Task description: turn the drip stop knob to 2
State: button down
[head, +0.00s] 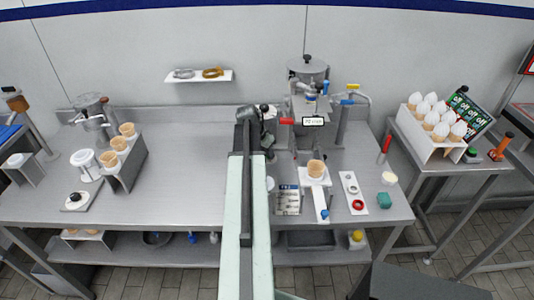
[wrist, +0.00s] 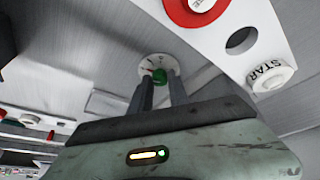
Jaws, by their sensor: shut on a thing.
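In the wrist view a small green knob (wrist: 159,76) sits on a round white dial (wrist: 147,66) with small dark and red marks. I take it for the drip stop knob; its numbers are too small to read. My gripper (wrist: 161,84) has its two dark fingers on either side of the green knob, shut on it. In the head view my arm reaches up the middle of the bench, and my gripper (head: 265,140) is just left of the grey machine (head: 310,105). The knob cannot be made out there.
In the wrist view a white plate with a red ring (wrist: 198,8), a hole and a START button (wrist: 270,78) is close at upper right. In the head view a cone stand (head: 128,165) is at left. The bench between it and my arm is clear.

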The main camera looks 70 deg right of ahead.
jog(key=shift+s+a+n, duration=0.1)
jog(key=shift+n, duration=0.4)
jog(key=c, duration=1.3)
grip_release()
jog(key=shift+o, duration=0.2)
jog(key=p+v, duration=0.7)
jog(key=shift+r, duration=0.4)
jog(key=shift+a, duration=0.1)
